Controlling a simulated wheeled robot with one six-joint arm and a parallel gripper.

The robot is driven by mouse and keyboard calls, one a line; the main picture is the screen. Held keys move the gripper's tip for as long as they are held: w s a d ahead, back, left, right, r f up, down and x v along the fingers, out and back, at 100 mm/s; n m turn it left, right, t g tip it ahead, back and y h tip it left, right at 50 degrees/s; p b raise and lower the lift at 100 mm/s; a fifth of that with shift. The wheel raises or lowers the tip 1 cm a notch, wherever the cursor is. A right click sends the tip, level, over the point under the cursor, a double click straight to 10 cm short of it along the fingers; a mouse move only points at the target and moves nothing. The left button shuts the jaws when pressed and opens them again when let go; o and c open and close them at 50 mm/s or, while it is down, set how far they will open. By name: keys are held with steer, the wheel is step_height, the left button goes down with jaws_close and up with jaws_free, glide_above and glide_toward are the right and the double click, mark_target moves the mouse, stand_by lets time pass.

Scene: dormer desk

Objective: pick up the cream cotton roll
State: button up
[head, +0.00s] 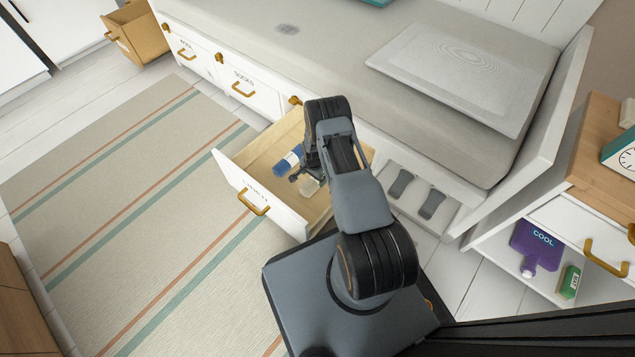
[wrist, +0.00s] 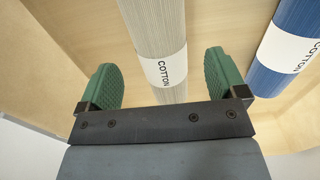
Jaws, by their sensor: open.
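The cream cotton roll (wrist: 156,30) lies in the open wooden drawer, with a white paper band (wrist: 164,70) reading COTTON. In the wrist view it lies between the two green fingertips of my gripper (wrist: 163,80), with a gap on each side. My gripper is open and holds nothing. In the head view the gripper (head: 305,178) is down inside the drawer, and a pale part of the cream roll (head: 309,187) shows beside it. My arm hides much of the drawer's right side there.
A blue cotton roll (wrist: 293,45) lies to the right of the cream one; it also shows in the head view (head: 287,161). The drawer's white front (head: 258,197) and wooden walls surround the gripper. The cushioned bench (head: 330,70) stands behind. A striped rug (head: 130,200) covers the floor at left.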

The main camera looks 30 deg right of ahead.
mark_target(314, 183)
steer(key=shift+f+b, duration=1.85)
steer(key=shift+f, duration=1.45)
steer(key=shift+r, duration=0.1)
steer(key=shift+c, duration=0.4)
steer(key=c, duration=1)
steer(key=shift+r, duration=0.1)
